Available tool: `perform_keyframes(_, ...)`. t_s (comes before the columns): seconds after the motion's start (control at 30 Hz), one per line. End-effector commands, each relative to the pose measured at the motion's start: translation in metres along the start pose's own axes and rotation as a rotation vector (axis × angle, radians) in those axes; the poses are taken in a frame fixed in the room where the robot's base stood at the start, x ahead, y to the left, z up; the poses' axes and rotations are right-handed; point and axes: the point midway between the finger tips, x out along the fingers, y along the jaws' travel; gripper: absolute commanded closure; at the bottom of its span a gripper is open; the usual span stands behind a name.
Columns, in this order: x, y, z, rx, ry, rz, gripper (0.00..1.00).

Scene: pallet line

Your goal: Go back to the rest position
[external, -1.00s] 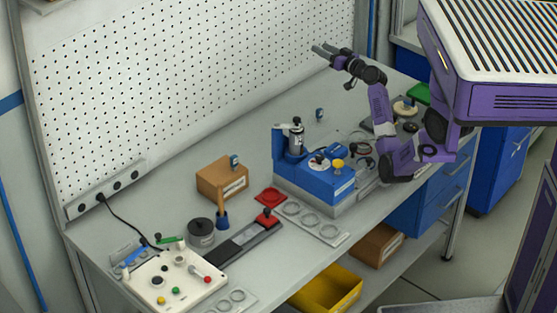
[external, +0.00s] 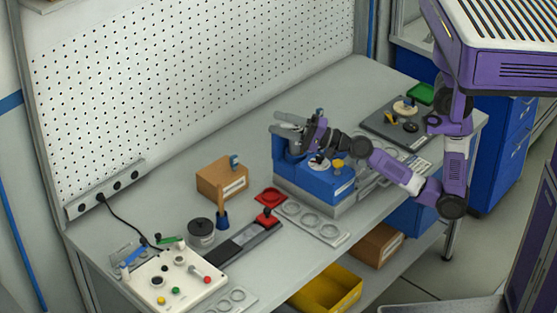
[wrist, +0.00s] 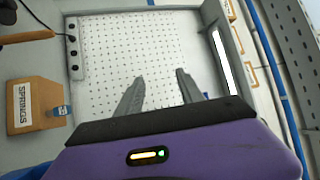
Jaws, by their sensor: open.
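My gripper (external: 277,122) is open, its two grey fingers pointing left in the external view. It overlaps the upper part of the blue fixture (external: 335,187) on the bench, hiding most of the post there; whether they touch cannot be told. In the wrist view my gripper (wrist: 160,76) has its fingers spread with nothing between them, and the white pegboard (wrist: 120,45) lies beyond.
A cardboard box (external: 215,181), labelled SPRINGS in the wrist view (wrist: 45,103), stands left of the blue fixture. A dark tray (external: 385,127) with parts lies at the bench's right. The back strip of the bench (external: 330,92) is clear.

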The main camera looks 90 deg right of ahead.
Motion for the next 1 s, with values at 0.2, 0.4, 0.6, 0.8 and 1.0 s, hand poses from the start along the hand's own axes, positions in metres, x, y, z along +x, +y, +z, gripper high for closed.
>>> perform_keyframes(0.2,-0.032,0.068,0.142,0.129,-0.269,0.117,0.55)
perform_keyframes(0.4,-0.088,0.123,0.256,0.177,-0.509,0.243,0.55)
perform_keyframes(0.6,-0.157,0.164,0.338,0.193,-0.708,0.351,0.55)
perform_keyframes(0.8,-0.216,0.192,0.383,0.180,-0.840,0.426,0.55)
perform_keyframes(1.0,-0.270,0.224,0.379,0.068,-0.891,0.456,0.55)
